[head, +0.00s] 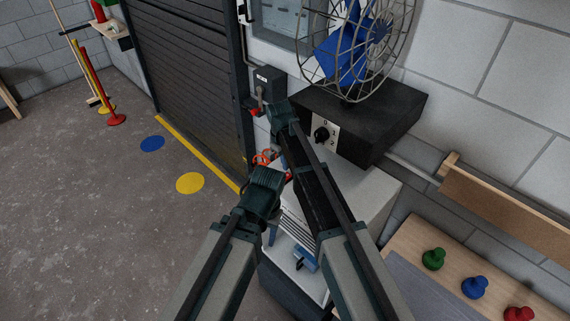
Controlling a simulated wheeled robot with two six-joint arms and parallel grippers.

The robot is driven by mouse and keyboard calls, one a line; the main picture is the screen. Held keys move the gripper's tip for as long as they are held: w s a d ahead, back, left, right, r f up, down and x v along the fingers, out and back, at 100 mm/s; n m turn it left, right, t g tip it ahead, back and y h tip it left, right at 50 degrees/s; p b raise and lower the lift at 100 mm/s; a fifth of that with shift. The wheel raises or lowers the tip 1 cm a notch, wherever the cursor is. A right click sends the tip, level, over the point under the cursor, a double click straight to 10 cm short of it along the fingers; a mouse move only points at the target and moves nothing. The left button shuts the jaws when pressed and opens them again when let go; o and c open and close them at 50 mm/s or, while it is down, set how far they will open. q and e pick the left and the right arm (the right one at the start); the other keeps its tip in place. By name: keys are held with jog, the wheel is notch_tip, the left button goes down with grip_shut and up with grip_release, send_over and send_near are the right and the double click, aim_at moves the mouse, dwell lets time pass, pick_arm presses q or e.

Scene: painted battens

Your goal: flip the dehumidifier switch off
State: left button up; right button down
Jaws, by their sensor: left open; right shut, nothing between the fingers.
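A dark switch box (267,78) with a small pale label is on the wall beside the shutter. A lever (260,97) with a red end (254,112) is on its front, red end low. The label is too small to read, so I cannot tell whether this is the dehumidifier switch. My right gripper (278,106) is shut and empty, close to the lever's right; I cannot tell if they touch. My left gripper (270,173) is open, lower down by an orange-red part (264,158), partly hidden. A pale louvred cabinet (373,198) stands behind my arms.
A black box (385,120) with a numbered dial (321,134) carries a caged fan (350,50). Green (433,259), blue (475,287) and red (519,314) knobs sit on a wooden bench at right. Floor at left is open.

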aim_at(287, 176)
pick_arm(q)
jog(key=shift+f+b, duration=1.4)
jog(key=shift+f, duration=0.55)
pick_arm(e)
jog(key=shift+w+d+f, duration=0.1)
jog(key=shift+f, duration=0.9)
jog(key=shift+w+d+f, duration=0.1)
jog(key=shift+f, duration=0.85)
jog(key=shift+f, duration=0.1)
pick_arm(q)
jog(key=shift+f, duration=0.1)
pick_arm(e)
jog(key=shift+s+a, duration=0.1)
jog(key=shift+s, duration=0.05)
jog(key=shift+s+a, duration=0.3)
jog(key=shift+s, duration=0.05)
jog(key=shift+s+a, duration=0.15)
jog(key=shift+a, duration=0.1)
jog(key=shift+d, duration=0.1)
